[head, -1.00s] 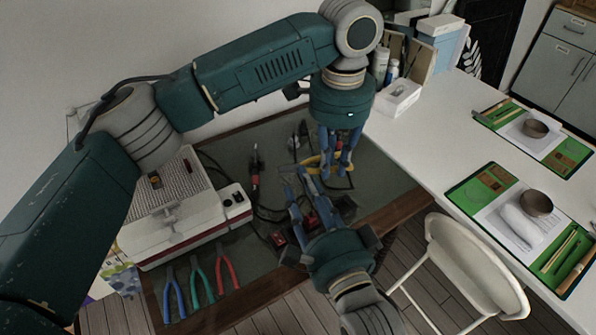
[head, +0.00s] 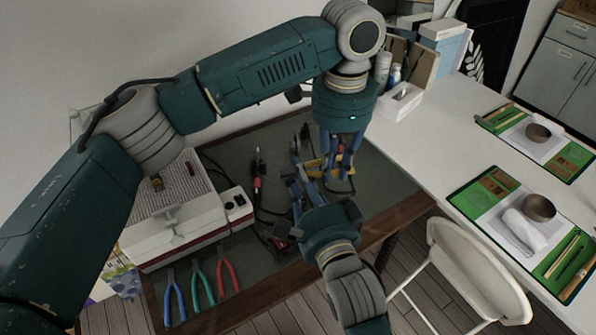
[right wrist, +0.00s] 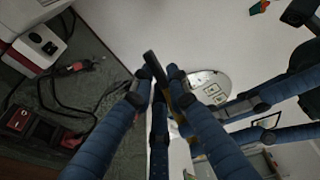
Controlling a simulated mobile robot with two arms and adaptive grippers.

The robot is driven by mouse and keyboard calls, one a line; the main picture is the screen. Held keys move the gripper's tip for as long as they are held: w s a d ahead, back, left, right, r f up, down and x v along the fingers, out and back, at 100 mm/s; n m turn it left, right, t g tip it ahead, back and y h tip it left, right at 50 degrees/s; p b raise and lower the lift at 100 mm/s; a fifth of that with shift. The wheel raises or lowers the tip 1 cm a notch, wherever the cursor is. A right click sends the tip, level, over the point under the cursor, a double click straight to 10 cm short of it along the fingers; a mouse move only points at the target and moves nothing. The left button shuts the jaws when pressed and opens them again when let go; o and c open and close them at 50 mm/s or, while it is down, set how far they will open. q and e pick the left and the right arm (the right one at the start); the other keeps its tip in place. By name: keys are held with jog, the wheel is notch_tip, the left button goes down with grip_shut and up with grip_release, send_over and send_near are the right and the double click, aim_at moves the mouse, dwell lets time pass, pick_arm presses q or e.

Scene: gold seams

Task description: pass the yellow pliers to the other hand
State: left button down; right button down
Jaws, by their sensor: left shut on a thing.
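The yellow pliers (head: 314,166) are in my left gripper (head: 337,172), which comes down from above and is shut on them in the head view. Blue fingers cover much of the pliers. My right gripper (head: 304,180) reaches up from below, its fingers just left of the left gripper and close to the pliers. In the right wrist view, the right gripper's blue fingertips (right wrist: 158,82) lie close to a dark and yellow part of the pliers (right wrist: 181,96). I cannot tell whether these fingertips touch it.
A white and red machine (head: 180,215) stands on the workbench at the left. Blue, green and red pliers (head: 201,286) lie at its front edge. Dark cables and a red-handled tool (head: 257,178) lie left of the grippers. A white table (head: 440,140) and a chair (head: 470,270) are at the right.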

pick_arm(q)
jog(key=c, duration=1.6)
grip_release()
jog(key=shift+f, duration=0.1)
jog(key=shift+o, duration=0.2)
